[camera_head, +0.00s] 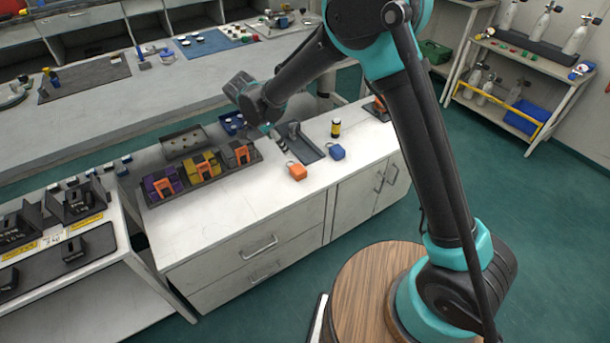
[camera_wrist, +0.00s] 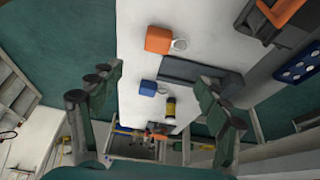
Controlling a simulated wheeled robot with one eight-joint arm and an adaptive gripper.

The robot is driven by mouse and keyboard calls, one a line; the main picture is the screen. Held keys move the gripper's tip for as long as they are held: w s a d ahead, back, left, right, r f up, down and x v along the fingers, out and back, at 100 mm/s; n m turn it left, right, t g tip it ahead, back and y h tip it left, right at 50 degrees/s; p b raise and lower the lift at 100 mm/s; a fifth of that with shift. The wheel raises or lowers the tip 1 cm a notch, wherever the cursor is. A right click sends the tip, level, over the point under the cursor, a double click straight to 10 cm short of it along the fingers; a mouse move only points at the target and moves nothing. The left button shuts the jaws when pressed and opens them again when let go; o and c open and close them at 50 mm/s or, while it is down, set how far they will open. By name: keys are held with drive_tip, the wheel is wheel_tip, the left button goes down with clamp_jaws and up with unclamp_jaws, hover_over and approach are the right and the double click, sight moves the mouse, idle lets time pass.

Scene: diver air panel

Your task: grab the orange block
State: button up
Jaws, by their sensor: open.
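The orange block (camera_head: 297,171) lies on the white counter (camera_head: 265,205) near its front edge, with a small ring at one side. In the wrist view the orange block (camera_wrist: 158,39) is in the upper middle, its pale ring to the right. My gripper (camera_wrist: 160,82) is open and empty, its two fingers wide apart at the left and right of the wrist view. The orange block shows beyond the fingertips, untouched. In the head view my gripper is mostly hidden behind my arm above the counter, behind and left of the orange block.
A blue block (camera_head: 337,152) lies right of the orange one, and a yellow-black cylinder (camera_head: 336,128) stands behind it. A grey fixture (camera_head: 308,150) is close behind. A dark tray (camera_head: 212,176) at left holds purple, yellow and grey units with orange parts. The counter's front strip is clear.

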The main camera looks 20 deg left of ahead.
hover_over(298, 168)
drive_tip(key=s+a, duration=0.2)
drive_tip(key=f, duration=1.1)
drive_tip(key=shift+s+a, duration=0.15)
drive_tip(key=shift+s, duration=0.05)
drive_tip(key=shift+d+x, duration=0.15)
drive_tip(key=shift+x, duration=1.2)
drive_tip(key=shift+d+x, duration=0.15)
drive_tip(key=shift+x, duration=1.15)
drive_tip(key=shift+w+r, duration=0.1)
drive_tip(key=shift+r, duration=0.05)
clamp_jaws()
